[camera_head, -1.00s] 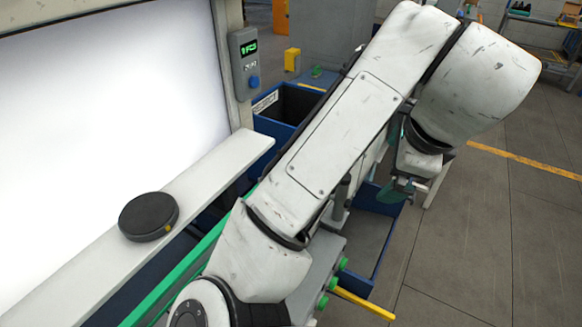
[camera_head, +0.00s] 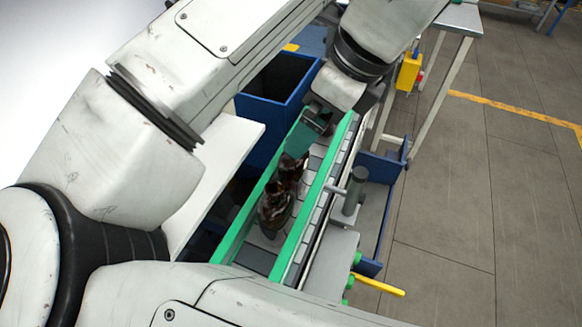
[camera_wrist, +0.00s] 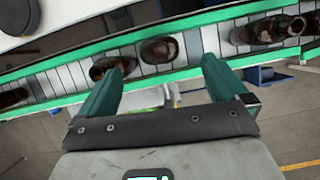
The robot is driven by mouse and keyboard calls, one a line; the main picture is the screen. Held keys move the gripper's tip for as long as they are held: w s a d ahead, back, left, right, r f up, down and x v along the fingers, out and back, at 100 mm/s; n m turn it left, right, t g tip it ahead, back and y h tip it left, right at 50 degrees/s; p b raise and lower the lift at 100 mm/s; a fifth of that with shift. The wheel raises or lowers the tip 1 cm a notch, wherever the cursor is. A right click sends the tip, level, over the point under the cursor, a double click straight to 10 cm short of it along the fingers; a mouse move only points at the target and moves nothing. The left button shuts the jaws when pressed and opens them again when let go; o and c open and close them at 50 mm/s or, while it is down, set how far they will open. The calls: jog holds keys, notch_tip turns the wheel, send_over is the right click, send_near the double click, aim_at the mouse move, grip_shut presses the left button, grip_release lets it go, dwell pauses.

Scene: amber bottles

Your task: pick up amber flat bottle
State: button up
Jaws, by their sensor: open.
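Brown amber bottles stand on a narrow conveyor between green rails. In the head view one bottle (camera_head: 275,207) is nearer and another (camera_head: 291,170) is just beyond it, close to my gripper (camera_head: 304,135). In the wrist view, one bottle (camera_wrist: 112,66) is near the left finger and a rounder one (camera_wrist: 160,49) is ahead, between the fingers. More bottles (camera_wrist: 268,31) lie or stand to the right, and one (camera_wrist: 12,97) is at the left edge. I cannot tell which is the flat one. My gripper (camera_wrist: 160,84) is open, with nothing between its green fingers.
The conveyor's green rails (camera_head: 318,190) border the bottles closely. A blue bin (camera_head: 270,105) stands beyond a white ledge (camera_head: 222,165). A grey post (camera_head: 355,190) and a blue tray (camera_head: 385,165) are right of the conveyor. Open floor (camera_head: 480,220) lies further right.

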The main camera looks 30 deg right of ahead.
aim_at(294, 166)
jog(key=b+x, duration=0.3)
jog(key=x, duration=0.1)
jog(key=shift+f+b, duration=0.25)
jog(key=shift+b, duration=0.1)
jog(key=b+x, duration=0.5)
jog(key=shift+a, duration=0.2)
jog(key=shift+c, duration=0.4)
jog(key=c, duration=1.1)
jog(key=shift+r, duration=0.15)
